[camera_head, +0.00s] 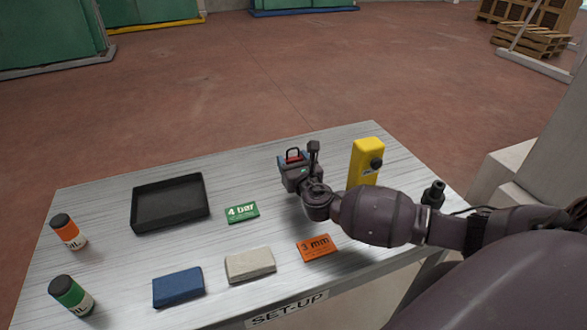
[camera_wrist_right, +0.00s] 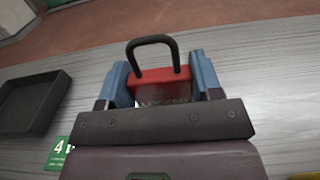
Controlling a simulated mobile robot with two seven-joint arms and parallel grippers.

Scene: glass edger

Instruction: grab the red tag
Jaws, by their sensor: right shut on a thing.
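The red tag (camera_wrist_right: 165,88) is a red block with a black loop and the word LOCKED on its face. My right gripper (camera_wrist_right: 163,82) is shut on it, with a blue finger on each side. In the head view the tag (camera_head: 293,156) shows as a small red patch with its black loop, between the fingers of the right gripper (camera_head: 294,160), over the back middle of the table. I cannot tell whether it touches the tabletop. My left gripper is not in view.
The table (camera_head: 110,215) holds a black tray (camera_head: 135,215), a green "4 bar" tag (camera_head: 242,212), an orange "3 mm" tag (camera_head: 316,247), a blue block (camera_head: 178,287), a beige block (camera_head: 250,265), two bottles (camera_head: 70,232) (camera_head: 72,296) and a yellow device (camera_head: 366,160) beside my right arm.

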